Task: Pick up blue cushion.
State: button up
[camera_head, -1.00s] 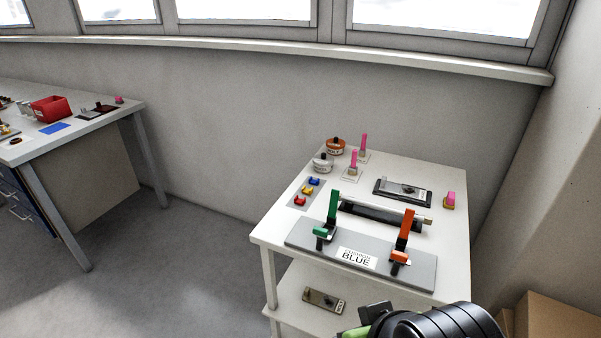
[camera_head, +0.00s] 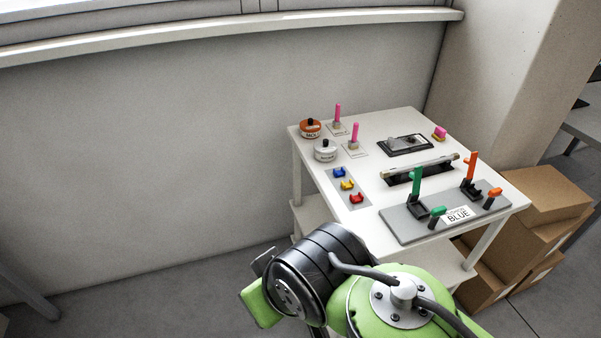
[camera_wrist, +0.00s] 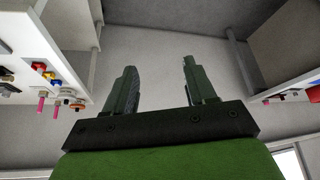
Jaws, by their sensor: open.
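The blue cushion (camera_head: 339,173) is a small piece at the back of a short row on a grey mat (camera_head: 360,197) at the left side of the white cart's top. A yellow one (camera_head: 347,184) and a red one (camera_head: 356,197) lie in front of it. In the wrist view the blue cushion (camera_wrist: 57,83) shows at the left, beside the red and yellow ones. My gripper (camera_wrist: 158,66) is open and empty, its two fingers apart over bare floor and wall, well away from the cushions. In the head view its fingers are hidden behind my wrist.
The cart top (camera_head: 373,122) also bears an orange-lidded pot (camera_head: 310,128), a white pot (camera_head: 325,151), two pink upright pegs, a black tray and a grey clamp plate (camera_head: 400,229) labelled BLUE. Cardboard boxes (camera_head: 545,195) stand right of the cart.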

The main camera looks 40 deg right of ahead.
aim_at(341, 173)
jog(key=i+j+z, duration=0.1)
jog(key=j, duration=0.2)
jog(key=i+j+z, duration=0.2)
jog(key=j, duration=0.4)
jog(key=i+j+z, duration=0.1)
jog(key=i+j, duration=0.15)
jog(key=i+l+z, duration=0.2)
jog(key=z, duration=0.2)
jog(key=i+l+z, duration=0.1)
jog(key=i+z, duration=0.9)
jog(key=z, duration=0.2)
